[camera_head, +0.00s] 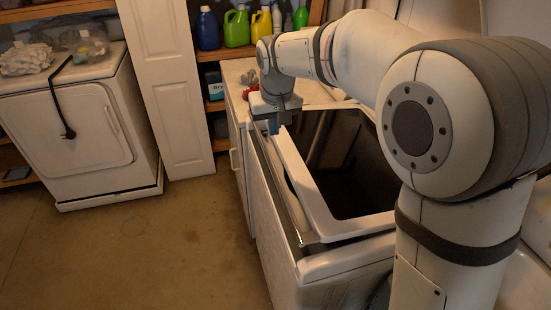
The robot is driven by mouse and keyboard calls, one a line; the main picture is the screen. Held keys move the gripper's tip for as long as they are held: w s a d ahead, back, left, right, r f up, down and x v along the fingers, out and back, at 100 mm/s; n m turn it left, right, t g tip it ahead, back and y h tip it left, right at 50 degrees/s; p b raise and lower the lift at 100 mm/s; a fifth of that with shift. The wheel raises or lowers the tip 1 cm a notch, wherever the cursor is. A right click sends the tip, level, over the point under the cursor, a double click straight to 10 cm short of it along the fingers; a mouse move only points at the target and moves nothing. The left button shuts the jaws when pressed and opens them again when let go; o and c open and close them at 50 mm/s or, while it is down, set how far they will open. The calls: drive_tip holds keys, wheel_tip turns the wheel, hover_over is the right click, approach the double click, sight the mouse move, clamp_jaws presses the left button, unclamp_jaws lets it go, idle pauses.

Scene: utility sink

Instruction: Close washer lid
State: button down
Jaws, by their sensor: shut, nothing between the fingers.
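The washer (330,268) is a white top-loader at the right of centre. Its lid (305,200) is a white frame around a dark panel. It lies low over the washer top, with a gap between its left and front edges and the body, so it looks slightly raised. My gripper (273,125) points down at the lid's far left corner, with its fingers shut and empty. I cannot tell whether the fingertips touch the lid. My arm hides the lid's right side.
A white counter (240,75) with small red and grey items stands just beyond the washer. A shelf behind holds detergent bottles (236,27). A white dryer (70,130) stands at the left. The floor (150,240) between is clear.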

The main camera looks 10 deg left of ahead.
sight(272, 166)
drive_tip(key=p+x, duration=0.1)
drive_tip(key=x, duration=0.3)
drive_tip(key=p+x, duration=0.1)
drive_tip(key=x, duration=0.4)
drive_tip(key=p+x, duration=0.1)
drive_tip(key=x, duration=0.4)
drive_tip(key=shift+s+d+f, duration=0.1)
drive_tip(key=shift+s, duration=0.3)
drive_tip(key=shift+f, duration=0.1)
